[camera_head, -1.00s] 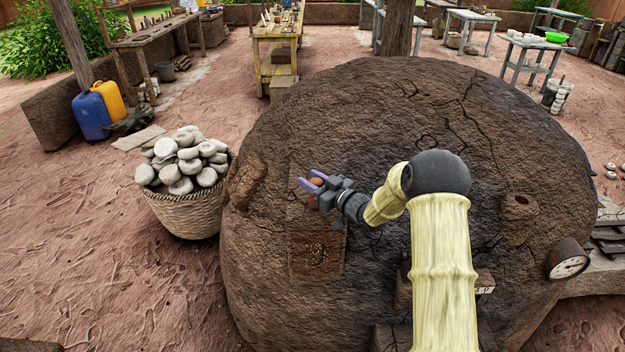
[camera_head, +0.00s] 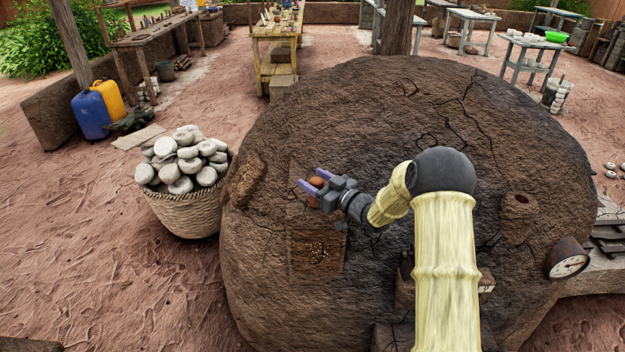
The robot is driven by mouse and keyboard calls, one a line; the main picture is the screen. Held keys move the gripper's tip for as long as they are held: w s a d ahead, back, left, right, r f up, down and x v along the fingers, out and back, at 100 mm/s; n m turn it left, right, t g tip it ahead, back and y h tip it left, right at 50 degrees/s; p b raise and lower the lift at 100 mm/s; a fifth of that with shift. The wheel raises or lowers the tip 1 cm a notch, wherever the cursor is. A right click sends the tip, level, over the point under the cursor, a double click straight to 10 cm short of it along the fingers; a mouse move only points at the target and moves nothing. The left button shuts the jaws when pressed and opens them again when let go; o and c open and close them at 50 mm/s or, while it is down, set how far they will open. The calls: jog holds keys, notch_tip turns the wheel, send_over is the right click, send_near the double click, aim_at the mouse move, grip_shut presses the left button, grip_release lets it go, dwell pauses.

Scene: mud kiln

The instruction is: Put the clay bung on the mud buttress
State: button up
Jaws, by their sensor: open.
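The clay bung (camera_head: 316,183) is a small orange-brown piece on the upper part of a flat panel on the big mud kiln. My gripper (camera_head: 314,180) has two purple fingers, open and pointing left. The bung shows between them, partly hidden by the gripper; I cannot tell whether a finger touches it. A rough brown lump (camera_head: 246,181), which looks like the mud buttress, bulges from the kiln's left side, a short way left of my fingertips.
The domed kiln (camera_head: 420,110) fills the middle. The panel (camera_head: 316,252) has a speckled patch below my gripper. A holed lump (camera_head: 519,212) and a round gauge (camera_head: 568,262) are at right. A basket (camera_head: 185,214) of pale stones stands left.

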jog(key=b+v, duration=0.1)
jog(key=v, duration=1)
jog(key=shift+w, duration=0.1)
jog(key=s+d+f+m+g+h, duration=0.2)
jog(key=s+d+m+g+h, duration=0.35)
jog(key=s+h, duration=0.6)
jog(key=s+f+m+g+h, duration=0.1)
jog(key=s+m+g, duration=0.2)
jog(key=s, duration=1.4)
jog(key=shift+d+m+g+h, duration=0.35)
jog(key=shift+d+g, duration=0.1)
jog(key=shift+g, duration=0.4)
